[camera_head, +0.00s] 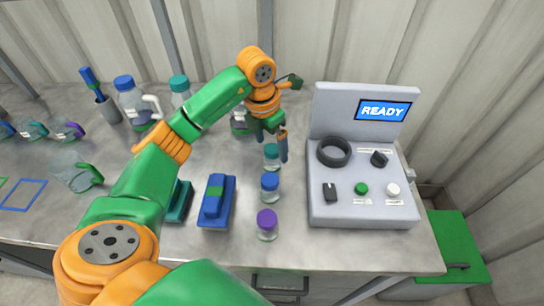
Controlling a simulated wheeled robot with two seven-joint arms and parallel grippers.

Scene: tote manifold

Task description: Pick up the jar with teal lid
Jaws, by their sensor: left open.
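The small clear jar with a teal lid (271,160) stands upright on the grey bench, at the back of a row of three small jars. My left gripper (272,143) is open and points down just above and behind this jar, one finger to the right of its lid. I cannot tell whether the fingers touch it or pass around it. My right gripper is not in view.
A blue-lidded jar (270,188) and a purple-lidded jar (267,225) stand in front. A grey console with a READY screen (362,192) stands close on the right. A blue block (216,200) lies to the left. Bottles, including a blue-capped jug (133,101), stand at the back left.

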